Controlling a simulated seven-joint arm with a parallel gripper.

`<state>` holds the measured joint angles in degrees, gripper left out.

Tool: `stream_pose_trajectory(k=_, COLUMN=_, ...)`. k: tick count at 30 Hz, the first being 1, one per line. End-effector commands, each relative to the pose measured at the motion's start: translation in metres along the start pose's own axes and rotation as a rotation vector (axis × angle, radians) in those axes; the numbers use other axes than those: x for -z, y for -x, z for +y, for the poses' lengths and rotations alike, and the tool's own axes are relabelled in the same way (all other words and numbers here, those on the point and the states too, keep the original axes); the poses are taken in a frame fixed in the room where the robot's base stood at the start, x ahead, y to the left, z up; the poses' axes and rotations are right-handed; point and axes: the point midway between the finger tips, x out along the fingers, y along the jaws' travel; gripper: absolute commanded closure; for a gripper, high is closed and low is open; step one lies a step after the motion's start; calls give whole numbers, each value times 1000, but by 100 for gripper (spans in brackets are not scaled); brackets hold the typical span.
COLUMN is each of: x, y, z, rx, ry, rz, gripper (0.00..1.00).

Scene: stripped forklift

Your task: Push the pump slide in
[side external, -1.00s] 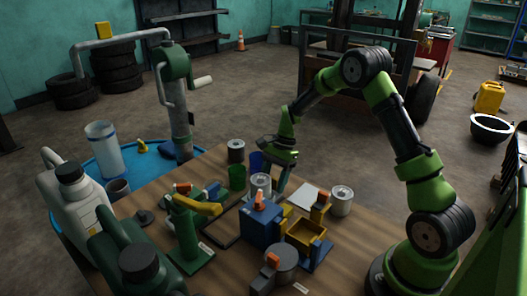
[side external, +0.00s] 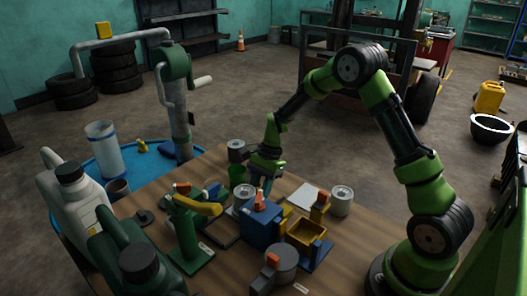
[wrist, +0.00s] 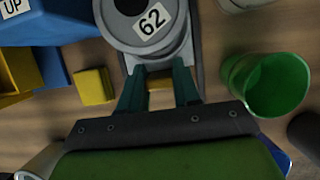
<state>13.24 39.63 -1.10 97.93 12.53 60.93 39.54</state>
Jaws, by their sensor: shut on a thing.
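A grey cylinder labelled 62 (wrist: 172,42) with a dark round centre is at the top of the wrist view. It shows as a silver-topped can (side external: 243,195) in the side view, upright behind the blue block. I cannot tell for sure whether it is the pump slide or sits on it. A grey rail edge (wrist: 197,45) runs along its right side. My gripper (wrist: 160,72) is low at the cylinder's near side, its teal fingers shut on a grey part at its base. The exact contact is partly hidden. In the side view my gripper (side external: 265,165) is just behind the can.
A green cup (wrist: 280,83) stands close to the right of my gripper in the wrist view. A yellow block (wrist: 95,86) and a blue block (wrist: 48,25) are at left. A yellow bin (side external: 306,235) and another can (side external: 342,200) stand right on the table.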

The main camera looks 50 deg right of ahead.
Motion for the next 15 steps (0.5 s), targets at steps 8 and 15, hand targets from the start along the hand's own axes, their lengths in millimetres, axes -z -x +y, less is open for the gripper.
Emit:
stream_pose_trajectory(k=8, x=-33, y=-13, z=0, rx=3, ry=0, rz=-2, gripper=100)
stream_pose_trajectory(k=15, x=-33, y=-12, z=0, rx=3, ry=-1, rz=-2, gripper=100)
